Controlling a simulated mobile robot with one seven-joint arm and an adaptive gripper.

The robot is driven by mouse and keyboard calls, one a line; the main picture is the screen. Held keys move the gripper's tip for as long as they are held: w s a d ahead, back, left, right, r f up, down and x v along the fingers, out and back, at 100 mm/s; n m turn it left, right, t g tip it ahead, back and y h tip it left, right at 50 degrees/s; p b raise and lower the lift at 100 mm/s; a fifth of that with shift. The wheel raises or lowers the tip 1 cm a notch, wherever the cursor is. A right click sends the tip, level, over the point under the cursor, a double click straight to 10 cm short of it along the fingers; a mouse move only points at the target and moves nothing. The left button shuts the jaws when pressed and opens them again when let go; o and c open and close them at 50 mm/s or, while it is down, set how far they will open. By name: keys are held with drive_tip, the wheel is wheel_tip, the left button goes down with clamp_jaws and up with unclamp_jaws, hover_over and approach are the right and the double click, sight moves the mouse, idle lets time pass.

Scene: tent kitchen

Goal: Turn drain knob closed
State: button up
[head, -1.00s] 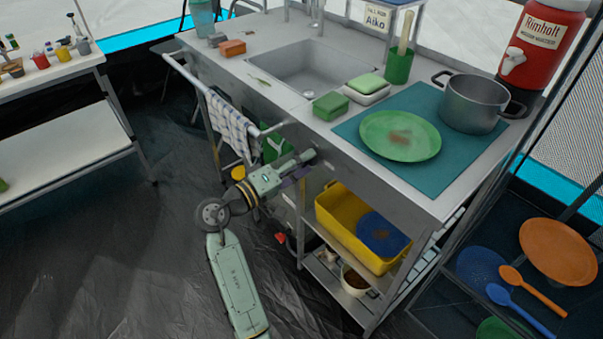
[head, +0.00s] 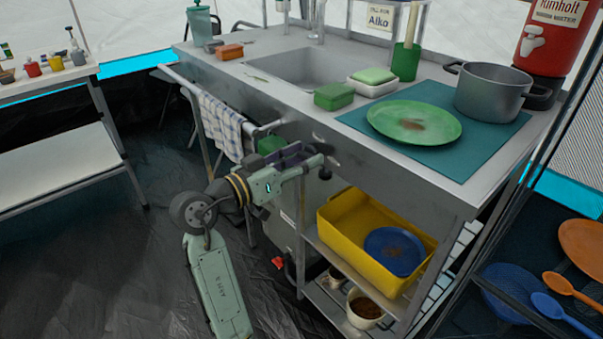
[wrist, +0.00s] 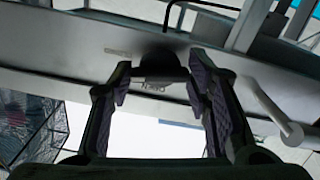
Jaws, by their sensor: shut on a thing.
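The dark round drain knob (wrist: 163,66) sticks out from the metal front panel under the counter edge in the wrist view. Small lettering shows on the panel beside and below it, too blurred to read surely. My gripper (wrist: 162,80) has its purple-padded fingers on either side of the knob and is shut on it. In the head view my gripper (head: 300,158) is at the counter's front face, below the sink (head: 305,68). The knob is hard to make out there among the fingers.
A towel (head: 222,125) hangs on the front rail left of my gripper. A yellow tub (head: 335,232) sits on the shelf below right, and a red handle (head: 278,263) is low under the counter. A green plate (head: 400,112) and pot (head: 492,98) stand on top.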

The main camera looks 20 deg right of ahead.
drive_tip(key=shift+f+m+b, duration=0.1)
drive_tip(key=shift+m+b, duration=1.1)
drive_tip(key=shift+b, duration=0.1)
drive_tip(key=o, duration=1.2)
drive_tip(key=shift+c, duration=0.2)
drive_tip(key=shift+a, duration=0.1)
drive_tip(key=v, duration=1.1)
drive_tip(key=shift+s+a, duration=0.15)
drive_tip(key=shift+a, duration=0.25)
